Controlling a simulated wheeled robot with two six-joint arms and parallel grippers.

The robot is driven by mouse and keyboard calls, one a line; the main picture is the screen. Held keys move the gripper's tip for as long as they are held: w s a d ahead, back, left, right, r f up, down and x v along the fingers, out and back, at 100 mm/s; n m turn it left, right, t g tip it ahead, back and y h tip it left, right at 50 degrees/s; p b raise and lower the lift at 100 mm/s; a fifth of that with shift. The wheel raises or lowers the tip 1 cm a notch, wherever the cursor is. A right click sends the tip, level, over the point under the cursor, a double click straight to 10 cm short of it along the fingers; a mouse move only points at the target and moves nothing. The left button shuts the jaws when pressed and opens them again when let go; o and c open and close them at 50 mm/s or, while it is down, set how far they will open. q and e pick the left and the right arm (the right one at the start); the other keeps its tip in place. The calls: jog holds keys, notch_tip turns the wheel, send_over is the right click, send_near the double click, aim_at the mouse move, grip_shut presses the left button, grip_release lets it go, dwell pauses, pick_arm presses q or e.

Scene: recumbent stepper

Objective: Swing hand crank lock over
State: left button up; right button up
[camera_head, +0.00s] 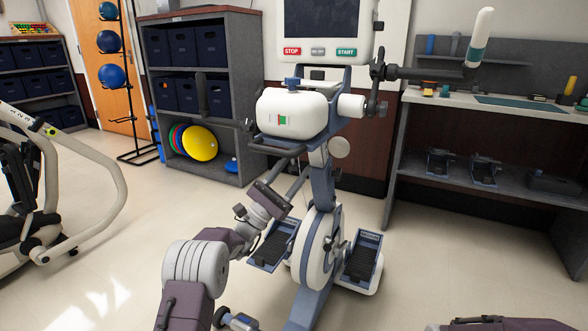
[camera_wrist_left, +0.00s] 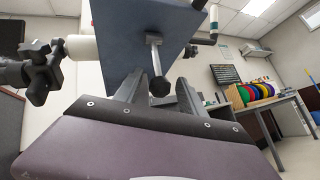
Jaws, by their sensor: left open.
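The stepper's hand crank assembly has a white housing (camera_head: 292,113) on a blue-grey post, with crank arms at both sides. In the left wrist view, a short metal lever with a black end (camera_wrist_left: 158,86) hangs under a blue-grey block (camera_wrist_left: 140,40); it looks like the hand crank lock. My left gripper (camera_head: 290,178) is below the white housing, reaching up from the lower left. In the left wrist view its open fingers (camera_wrist_left: 164,92) stand on either side of the lever's black end; contact cannot be told. In the head view the lever is hidden. My right gripper is out of view.
A crank arm with a white-and-green handle (camera_head: 480,38) reaches out right. Pedals (camera_head: 362,256) and a white flywheel cover (camera_head: 318,250) stand below. A shelf bench (camera_head: 500,100) is at right, and open floor lies left.

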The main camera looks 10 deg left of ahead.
pick_arm(q)
jog(key=p+v, duration=0.1)
jog(key=v, duration=0.8)
